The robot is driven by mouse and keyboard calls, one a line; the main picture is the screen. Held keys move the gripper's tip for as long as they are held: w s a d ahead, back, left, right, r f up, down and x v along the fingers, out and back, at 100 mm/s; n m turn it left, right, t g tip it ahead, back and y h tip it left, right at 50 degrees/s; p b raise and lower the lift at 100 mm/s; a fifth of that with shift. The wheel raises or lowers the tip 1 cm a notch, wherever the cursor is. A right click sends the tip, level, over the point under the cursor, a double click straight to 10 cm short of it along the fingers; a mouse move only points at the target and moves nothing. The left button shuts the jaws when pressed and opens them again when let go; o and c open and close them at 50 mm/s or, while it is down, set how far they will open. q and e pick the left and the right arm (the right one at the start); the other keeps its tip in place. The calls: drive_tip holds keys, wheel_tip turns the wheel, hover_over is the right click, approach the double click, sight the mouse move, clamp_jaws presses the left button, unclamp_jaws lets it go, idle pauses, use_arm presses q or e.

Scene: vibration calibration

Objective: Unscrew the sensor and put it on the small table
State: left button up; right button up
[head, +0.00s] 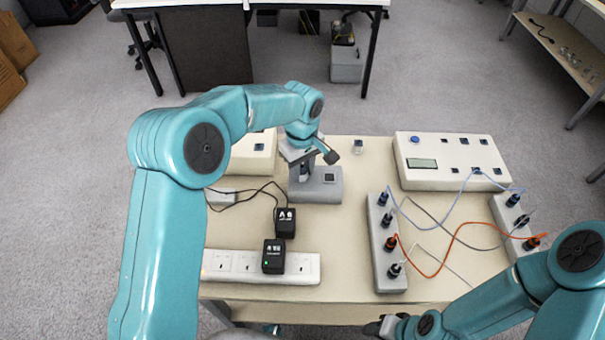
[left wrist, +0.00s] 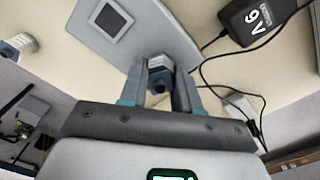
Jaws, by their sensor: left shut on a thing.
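The sensor (left wrist: 160,66), a small grey cylinder, sits between the fingers of my left gripper (left wrist: 160,84) in the left wrist view. The gripper is shut on it, above the grey calibration unit (left wrist: 112,20) with its small square screen. In the head view my left gripper (head: 303,165) is over the unit (head: 322,185), and the arm hides most of the sensor. I cannot tell whether its thread is still engaged. My right gripper (head: 384,326) is partly visible at the bottom edge; its fingers are unclear. The beige table (head: 345,263) carries the unit.
A white box with a display (head: 440,165), socket strips (head: 386,240) with blue and orange cables, black adapters (head: 273,256) and a white power strip (head: 225,265) crowd the table. A wooden shelf (head: 560,40) is far right.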

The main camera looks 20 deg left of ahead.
use_arm(q)
drive_tip(key=shift+s+f+n, duration=0.15)
drive_tip(key=shift+f+n, duration=0.05)
drive_tip(key=shift+n, duration=0.3)
drive_tip(key=shift+n+b, duration=0.7)
drive_tip(key=shift+n, duration=1.3)
drive_tip(key=shift+f, duration=0.1)
drive_tip(key=shift+n, duration=0.6)
drive_tip(key=shift+n+b, duration=0.55)
drive_tip(key=shift+n, duration=0.85)
drive_tip(key=shift+n+b, duration=0.3)
drive_tip(key=shift+n, duration=1.7)
